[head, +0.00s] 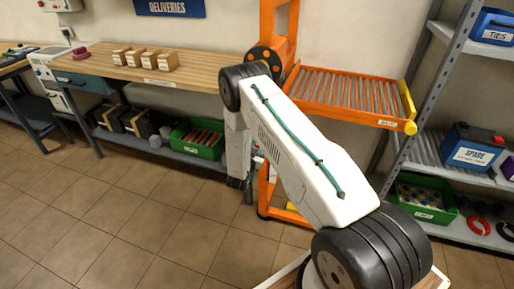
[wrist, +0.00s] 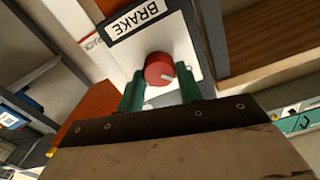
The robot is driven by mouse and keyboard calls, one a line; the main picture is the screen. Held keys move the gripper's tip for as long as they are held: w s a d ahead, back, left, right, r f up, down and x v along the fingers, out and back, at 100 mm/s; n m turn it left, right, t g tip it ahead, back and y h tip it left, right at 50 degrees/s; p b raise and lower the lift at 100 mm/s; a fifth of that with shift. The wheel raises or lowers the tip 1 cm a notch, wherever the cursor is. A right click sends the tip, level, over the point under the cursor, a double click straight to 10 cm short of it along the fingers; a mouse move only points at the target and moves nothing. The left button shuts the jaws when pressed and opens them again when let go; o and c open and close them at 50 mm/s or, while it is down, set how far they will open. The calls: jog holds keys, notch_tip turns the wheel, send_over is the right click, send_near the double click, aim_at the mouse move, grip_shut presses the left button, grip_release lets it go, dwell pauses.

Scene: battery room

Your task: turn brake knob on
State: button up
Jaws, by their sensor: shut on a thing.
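The red brake knob (wrist: 157,66) shows in the wrist view on a white plate, with a white pointer line on its face. The pointer is nearly level in the picture, aimed right and slightly down. A BRAKE label (wrist: 139,18) sits above the knob. My gripper (wrist: 161,84) has its two green fingers on either side of the knob and is shut on it. In the head view the knob and my fingertips are hidden behind my arm, near the orange lift frame (head: 265,190).
The lift's roller deck (head: 345,92) is empty. A wooden bench (head: 105,70) with several small boxes stands at the left. A grey shelf at the right holds a SPARE battery (head: 470,150) and a green crate (head: 421,214). The tiled floor at the left front is clear.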

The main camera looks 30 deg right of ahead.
jog(key=shift+m, duration=0.3)
jog(key=m, duration=0.3)
jog(key=shift+s+m, duration=0.1)
jog(key=shift+m, duration=0.2)
jog(key=m, duration=0.4)
jog(key=shift+f+m, duration=0.1)
jog(key=shift+m, duration=0.2)
jog(key=m, duration=0.4)
jog(key=shift+d, duration=0.1)
jog(key=shift+s+f+m, duration=0.1)
jog(key=shift+f+m, duration=0.05)
jog(key=shift+m, duration=2.35)
jog(key=o, duration=1)
